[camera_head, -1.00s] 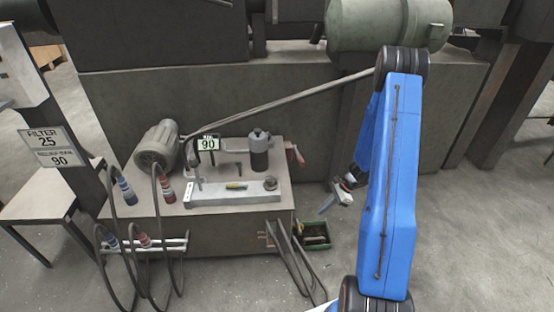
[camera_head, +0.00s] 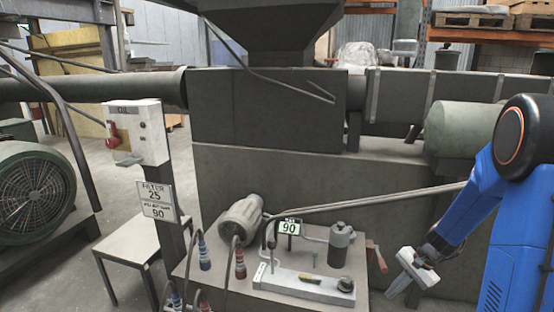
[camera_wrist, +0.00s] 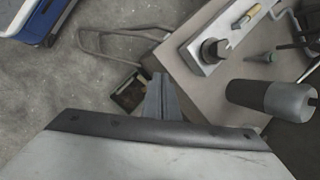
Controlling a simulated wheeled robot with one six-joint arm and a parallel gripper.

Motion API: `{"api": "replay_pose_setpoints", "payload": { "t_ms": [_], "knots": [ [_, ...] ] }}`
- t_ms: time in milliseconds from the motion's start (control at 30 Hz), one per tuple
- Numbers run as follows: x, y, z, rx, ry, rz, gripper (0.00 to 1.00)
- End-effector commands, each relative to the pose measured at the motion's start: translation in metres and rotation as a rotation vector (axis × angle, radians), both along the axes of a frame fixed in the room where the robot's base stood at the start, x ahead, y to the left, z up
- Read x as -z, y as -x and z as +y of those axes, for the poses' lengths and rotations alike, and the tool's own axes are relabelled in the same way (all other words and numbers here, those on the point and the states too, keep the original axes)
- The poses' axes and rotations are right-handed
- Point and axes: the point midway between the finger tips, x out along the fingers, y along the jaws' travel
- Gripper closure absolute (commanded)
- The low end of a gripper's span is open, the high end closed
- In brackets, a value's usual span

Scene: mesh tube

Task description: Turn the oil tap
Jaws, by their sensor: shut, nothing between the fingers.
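I cannot tell for certain which part is the oil tap. A red handle (camera_head: 376,257) sticks out from the right side of the grey bench, beside a dark cylinder (camera_head: 341,244). A red knob (camera_head: 113,136) sits on a pale box (camera_head: 140,131) on a post at the left. My gripper (camera_head: 398,288) is right of the bench, pointing down, apart from the red handle. In the wrist view my gripper (camera_wrist: 163,98) is shut and empty, over the floor beside the bench edge; the red handle does not show there.
The bench (camera_head: 240,296) carries a motor (camera_head: 241,219), a pale block (camera_head: 303,285) and a "90" sign (camera_head: 289,227). Hoses hang at its left. In the wrist view a tray (camera_wrist: 130,92) and bent rods (camera_wrist: 100,45) lie beside the bench. A large machine stands behind.

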Motion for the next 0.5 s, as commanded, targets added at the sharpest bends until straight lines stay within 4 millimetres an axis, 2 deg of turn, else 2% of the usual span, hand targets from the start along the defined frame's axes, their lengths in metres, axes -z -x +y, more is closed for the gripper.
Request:
{"api": "replay_pose_setpoints", "payload": {
  "t_ms": [33, 200, 500],
  "knots": [
    [-0.015, 0.005, 0.007, -0.035, 0.016, -0.021, 1.00],
    [-0.055, 0.024, 0.027, -0.153, 0.071, -0.080, 1.00],
    [-0.117, 0.068, 0.058, -0.355, 0.175, -0.179, 1.00]
  ]
}}
